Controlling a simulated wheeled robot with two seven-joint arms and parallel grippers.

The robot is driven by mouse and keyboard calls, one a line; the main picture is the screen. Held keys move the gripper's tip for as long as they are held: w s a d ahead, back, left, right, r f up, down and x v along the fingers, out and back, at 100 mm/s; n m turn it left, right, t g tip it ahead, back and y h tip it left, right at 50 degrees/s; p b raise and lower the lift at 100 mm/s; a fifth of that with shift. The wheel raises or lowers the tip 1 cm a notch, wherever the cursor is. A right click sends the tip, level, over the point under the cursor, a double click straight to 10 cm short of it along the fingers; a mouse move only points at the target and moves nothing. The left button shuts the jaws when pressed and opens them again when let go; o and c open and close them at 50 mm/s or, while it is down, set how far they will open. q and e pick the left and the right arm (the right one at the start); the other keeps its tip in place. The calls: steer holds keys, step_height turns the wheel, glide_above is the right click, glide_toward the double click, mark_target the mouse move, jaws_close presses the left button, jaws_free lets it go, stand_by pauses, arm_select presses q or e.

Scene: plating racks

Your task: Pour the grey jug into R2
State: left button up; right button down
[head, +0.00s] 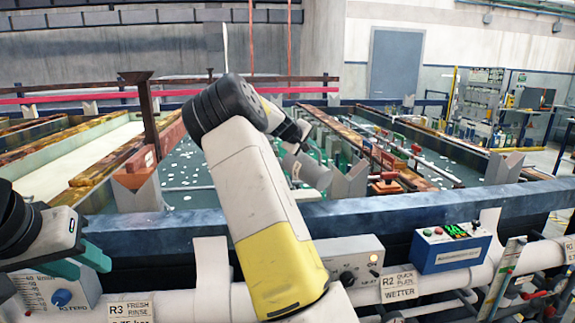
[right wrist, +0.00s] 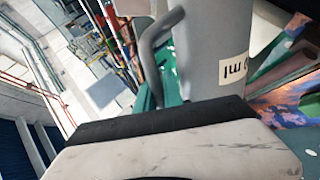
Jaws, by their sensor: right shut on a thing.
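The grey jug (head: 308,168) is in my right gripper (head: 298,146), out over the tank of dark green liquid with white flecks. In the head view it looks tilted; its mouth and contents cannot be made out. The right wrist view shows the jug's grey wall (right wrist: 212,50), its handle and part of a white "ml" label.
A blue control box (head: 451,248) stands at the right. Grey V-shaped supports (head: 350,184) and racks with red and orange parts (head: 400,176) stand around the tank. A blue-grey rim (head: 420,209) runs along its front.

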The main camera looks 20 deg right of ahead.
steer(key=shift+s+d+r+t, duration=0.15)
steer(key=shift+s+t, duration=0.15)
steer(key=shift+s, duration=0.15)
steer(key=shift+m, duration=0.3)
steer(key=shift+s+d+r+m+t+y, duration=0.15)
steer(key=shift+s+d+r+m+t, duration=0.1)
steer(key=shift+s+r+m+t, duration=0.25)
steer(key=shift+s+d+r+m+t+y, duration=0.15)
steer(key=shift+s+d+r+m+t, duration=0.2)
steer(key=shift+s+t, duration=0.3)
steer(key=shift+a+f, duration=0.1)
steer(key=shift+f, duration=0.05)
steer(key=shift+s, duration=0.1)
steer(key=shift+s+f+m+t, duration=0.1)
steer(key=shift+s+m+t, duration=0.25)
steer(key=shift+m, duration=0.1)
steer(key=shift+s+d+m+t, duration=0.3)
steer(key=shift+s+m+t, duration=0.05)
steer(key=shift+m+t, duration=0.35)
